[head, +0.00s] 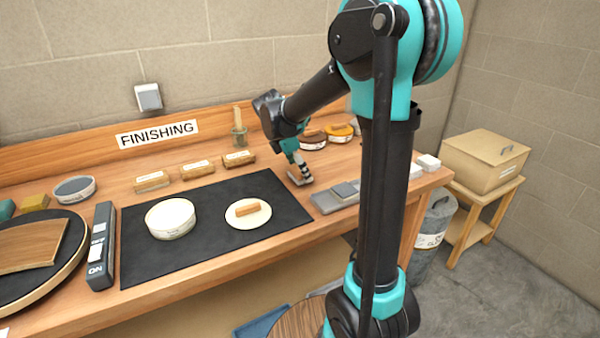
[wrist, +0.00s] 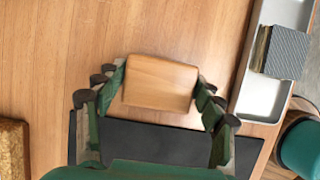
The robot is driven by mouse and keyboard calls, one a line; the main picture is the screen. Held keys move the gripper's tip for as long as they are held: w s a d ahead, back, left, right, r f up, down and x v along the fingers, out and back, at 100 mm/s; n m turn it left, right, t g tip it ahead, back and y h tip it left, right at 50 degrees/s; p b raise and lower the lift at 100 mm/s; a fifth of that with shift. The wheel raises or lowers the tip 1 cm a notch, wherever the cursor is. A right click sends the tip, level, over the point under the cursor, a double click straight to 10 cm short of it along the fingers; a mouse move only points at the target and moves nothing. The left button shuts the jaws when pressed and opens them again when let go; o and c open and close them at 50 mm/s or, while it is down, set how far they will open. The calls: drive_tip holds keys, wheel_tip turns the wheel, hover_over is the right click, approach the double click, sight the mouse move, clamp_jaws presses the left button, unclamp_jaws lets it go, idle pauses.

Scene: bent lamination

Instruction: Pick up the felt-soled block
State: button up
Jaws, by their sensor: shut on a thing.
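A plain wooden block (wrist: 160,82) with rounded edges sits between the fingers of my gripper (wrist: 158,92) in the wrist view, with a finger against each side. My gripper is shut on it. In the head view my gripper (head: 299,170) is low over the bench, just right of the black mat, and the block (head: 301,180) shows only small at its fingertips. The underside of the block is hidden, so its felt sole does not show. I cannot tell whether it touches the bench or hangs just above it.
A grey metal tray (head: 325,204) with a dark block lies just right of my gripper. The black mat (head: 210,245) bears a white tub (head: 170,217) and a cream disc (head: 262,220) with a small wooden block. Several labelled blocks and round tins stand along the back.

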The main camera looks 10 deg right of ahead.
wheel_tip(320, 180, up, 19)
drive_tip(key=shift+r, duration=0.2)
idle(0.3)
